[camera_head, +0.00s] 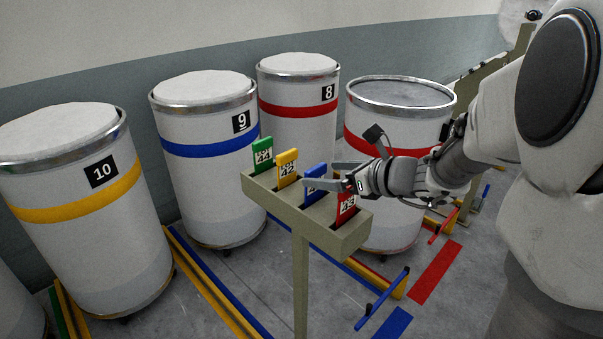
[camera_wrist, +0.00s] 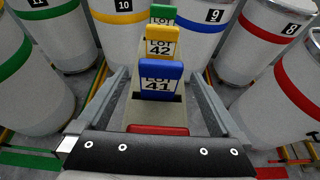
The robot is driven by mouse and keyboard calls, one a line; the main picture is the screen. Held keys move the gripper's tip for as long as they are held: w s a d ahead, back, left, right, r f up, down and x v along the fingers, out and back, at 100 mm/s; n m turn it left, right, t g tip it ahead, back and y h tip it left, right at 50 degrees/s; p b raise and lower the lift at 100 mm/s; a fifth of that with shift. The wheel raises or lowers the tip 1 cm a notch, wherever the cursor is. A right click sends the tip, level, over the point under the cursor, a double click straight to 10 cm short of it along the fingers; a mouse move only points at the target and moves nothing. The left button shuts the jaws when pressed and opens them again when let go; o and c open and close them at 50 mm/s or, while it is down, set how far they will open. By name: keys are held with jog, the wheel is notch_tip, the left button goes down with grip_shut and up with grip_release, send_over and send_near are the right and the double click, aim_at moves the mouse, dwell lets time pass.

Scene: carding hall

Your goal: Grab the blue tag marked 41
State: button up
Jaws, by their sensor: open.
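The blue tag (camera_head: 316,170) stands upright in a slot of the beige rack (camera_head: 259,196), between the yellow tag (camera_head: 287,168) and the red tag (camera_head: 347,204). In the wrist view the blue tag (camera_wrist: 161,72) reads "LOT 41". My gripper (camera_head: 320,175) is open, with one finger on each side of the blue tag. In the wrist view a gap shows between the tag and each finger. In the head view the near finger hides part of the tag. The red tag's top edge (camera_wrist: 158,130) shows close to my palm.
The green tag (camera_head: 263,154) is at the rack's far left end, beyond the yellow one. Large drums stand behind: drum 10 (camera_head: 75,165), drum 9 (camera_head: 205,180), drum 8 (camera_head: 300,130) and an open red-banded drum (camera_head: 385,120). Coloured rails (camera_head: 215,290) lie on the floor.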

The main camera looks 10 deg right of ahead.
jog(key=shift+x, duration=0.9)
jog(key=shift+c, duration=0.3)
grip_shut()
